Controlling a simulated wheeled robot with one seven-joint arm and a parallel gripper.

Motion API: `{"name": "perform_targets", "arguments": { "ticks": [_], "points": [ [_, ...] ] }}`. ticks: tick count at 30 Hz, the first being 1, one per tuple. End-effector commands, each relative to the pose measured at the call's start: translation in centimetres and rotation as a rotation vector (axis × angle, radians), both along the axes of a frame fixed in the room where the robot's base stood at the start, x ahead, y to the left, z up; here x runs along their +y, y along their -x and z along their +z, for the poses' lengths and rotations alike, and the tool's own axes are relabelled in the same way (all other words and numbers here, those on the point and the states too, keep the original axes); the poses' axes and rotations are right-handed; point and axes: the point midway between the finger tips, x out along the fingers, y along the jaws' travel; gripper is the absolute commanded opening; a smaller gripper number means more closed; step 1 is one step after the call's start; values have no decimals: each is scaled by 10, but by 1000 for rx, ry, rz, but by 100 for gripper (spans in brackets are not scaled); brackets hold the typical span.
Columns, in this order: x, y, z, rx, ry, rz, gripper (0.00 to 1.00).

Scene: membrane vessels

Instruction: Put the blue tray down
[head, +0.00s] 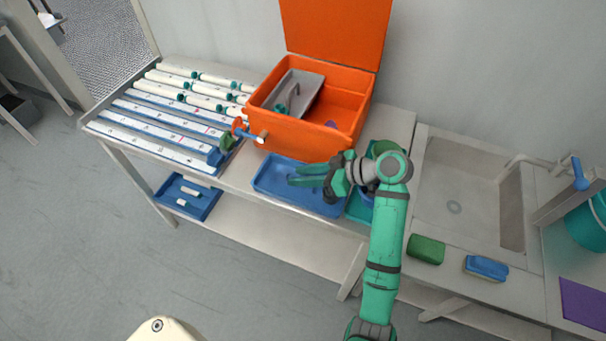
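A blue tray (268,184) is at the front of the table, below the orange box. It looks level and empty where it shows; my gripper and wrist cover part of its right side. My gripper (300,176) is over this tray, its green fingers pointing left with a gap between them. I see nothing between the fingers. I cannot tell whether the fingers touch the tray. Another blue tray (187,208), holding small white pieces, sits on the lower shelf at the left.
An open orange box (297,138) with a grey tray (307,88) inside stands behind. A rack of white tubes (160,121) fills the table's left. A green tray (358,209) is right of the blue tray. A sink (455,205), green sponge (426,249) and blue sponge (486,268) lie right.

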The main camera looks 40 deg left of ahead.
Motion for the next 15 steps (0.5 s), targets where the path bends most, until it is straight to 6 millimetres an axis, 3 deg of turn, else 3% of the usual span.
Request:
{"name": "perform_targets", "arguments": {
  "ticks": [6,10,15],
  "points": [
    [0,0,2,-1,0,-1,29],
    [0,-1,14,-4,1,0,29],
    [-28,-10,29,-2,1,-2,29]
  ]
}}
